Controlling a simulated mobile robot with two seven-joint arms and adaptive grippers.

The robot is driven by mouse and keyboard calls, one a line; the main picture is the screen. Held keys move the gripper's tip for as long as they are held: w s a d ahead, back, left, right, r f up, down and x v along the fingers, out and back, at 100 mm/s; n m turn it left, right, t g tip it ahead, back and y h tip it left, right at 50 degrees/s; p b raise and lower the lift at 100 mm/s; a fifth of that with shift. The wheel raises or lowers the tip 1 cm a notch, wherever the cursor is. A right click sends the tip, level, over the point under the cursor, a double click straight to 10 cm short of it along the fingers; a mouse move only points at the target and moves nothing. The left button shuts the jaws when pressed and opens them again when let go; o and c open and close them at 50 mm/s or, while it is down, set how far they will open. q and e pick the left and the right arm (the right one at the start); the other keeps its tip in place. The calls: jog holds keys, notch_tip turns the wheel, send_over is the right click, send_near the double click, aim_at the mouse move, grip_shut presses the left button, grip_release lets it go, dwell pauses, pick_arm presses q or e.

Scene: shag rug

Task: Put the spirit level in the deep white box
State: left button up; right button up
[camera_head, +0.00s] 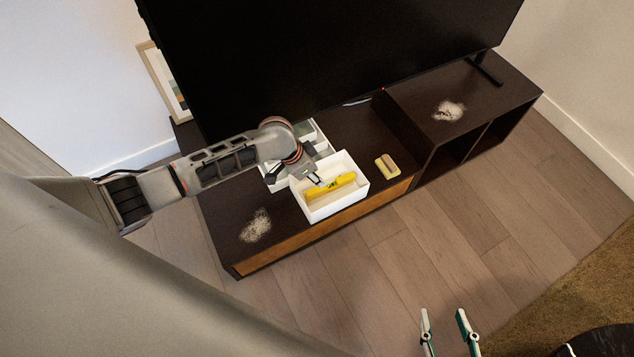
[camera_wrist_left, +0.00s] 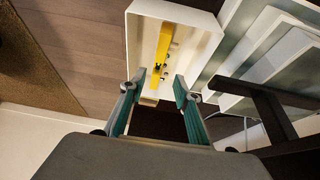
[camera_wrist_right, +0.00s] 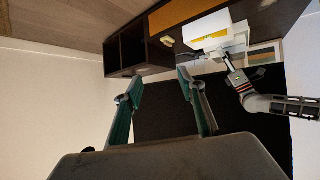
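The yellow spirit level (camera_head: 336,186) is inside the deep white box (camera_head: 345,206) on the dark TV cabinet. In the left wrist view the level (camera_wrist_left: 164,45) lies lengthwise between the walls of the box (camera_wrist_left: 207,20). I cannot tell whether it lies fully flat on the floor of the box. My left gripper (camera_head: 314,181) is over the box, close to the level; its fingers (camera_wrist_left: 160,84) are apart with nothing clamped between them. My right gripper (camera_head: 443,315) is open and empty, far from the cabinet, at the lower edge of the head view.
A shallow white divided tray (camera_head: 308,131) stands behind the box. A yellow and beige sponge-like block (camera_head: 387,167) lies to its right. Two pale shaggy patches (camera_head: 256,226) lie on the cabinet. A large TV (camera_head: 330,50) stands behind. A framed picture (camera_head: 165,85) leans at left.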

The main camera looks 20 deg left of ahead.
pick_arm(q)
jog(key=v, duration=0.2)
jog(key=shift+s+a+r+p, duration=0.1)
jog(key=shift+s+r+p, duration=0.15)
jog(key=shift+r+p, duration=0.15)
pick_arm(e)
jog(key=shift+s+d+f, duration=0.25)
jog(key=shift+d+f, duration=0.15)
jog(key=shift+d, duration=0.35)
pick_arm(q)
jog(key=shift+f, duration=0.1)
